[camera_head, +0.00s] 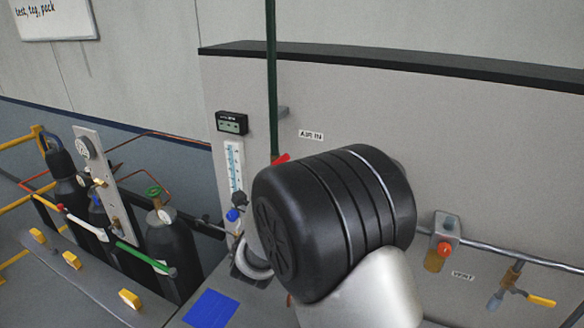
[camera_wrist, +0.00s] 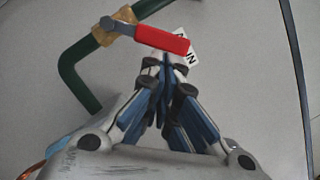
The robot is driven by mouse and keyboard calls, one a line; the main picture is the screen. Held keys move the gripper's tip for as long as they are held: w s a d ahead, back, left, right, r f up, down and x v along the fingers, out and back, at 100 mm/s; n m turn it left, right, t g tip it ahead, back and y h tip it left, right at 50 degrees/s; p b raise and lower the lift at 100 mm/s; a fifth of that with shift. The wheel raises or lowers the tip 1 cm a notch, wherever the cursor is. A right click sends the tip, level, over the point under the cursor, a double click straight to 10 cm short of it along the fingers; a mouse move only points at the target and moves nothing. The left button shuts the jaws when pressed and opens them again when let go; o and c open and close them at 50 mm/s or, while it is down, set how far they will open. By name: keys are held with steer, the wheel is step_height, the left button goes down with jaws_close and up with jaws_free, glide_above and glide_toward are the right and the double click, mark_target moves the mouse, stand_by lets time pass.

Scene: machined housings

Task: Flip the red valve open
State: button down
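The red valve handle (camera_wrist: 163,38) is a straight lever on a brass valve body (camera_wrist: 114,26) in a green pipe (camera_wrist: 76,84). In the wrist view the lever points right, crosswise to the pipe. My gripper (camera_wrist: 166,66) is shut, its blue-padded fingers converging just below the lever in the picture. It seems to hold nothing; whether it touches the lever I cannot tell. In the head view a bit of the red handle (camera_head: 281,159) shows above my black arm joint, which hides the valve body and probably my gripper.
The AIR IN label (camera_head: 311,135) is on the grey panel (camera_head: 400,110) behind the valve. A gauge tube (camera_head: 234,165) and meter (camera_head: 232,122) are left of the pipe. Gas cylinders (camera_head: 174,255) stand left.

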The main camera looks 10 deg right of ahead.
mark_target(285, 158)
steer(key=r+n+p, duration=0.1)
steer(key=p, duration=0.1)
steer(key=r+n+y+p, duration=0.1)
steer(key=n+p, duration=0.1)
steer(key=a+r+n+p, duration=0.1)
steer(key=n+p, duration=0.1)
steer(key=shift+w+a+r+p, duration=0.1)
steer(key=shift+w+r+p, duration=0.2)
steer(key=shift+w, duration=0.05)
steer(key=n+p, duration=0.1)
steer(key=w+a+r+n+g+p, duration=0.1)
steer(key=n+p, duration=0.1)
steer(key=shift+a+r+y, duration=0.1)
steer(key=shift+a+y, duration=0.1)
steer(key=shift+y, duration=0.1)
steer(key=shift+w+a+r+p, duration=0.1)
steer(key=shift+a+p, duration=0.1)
steer(key=shift+p, duration=0.25)
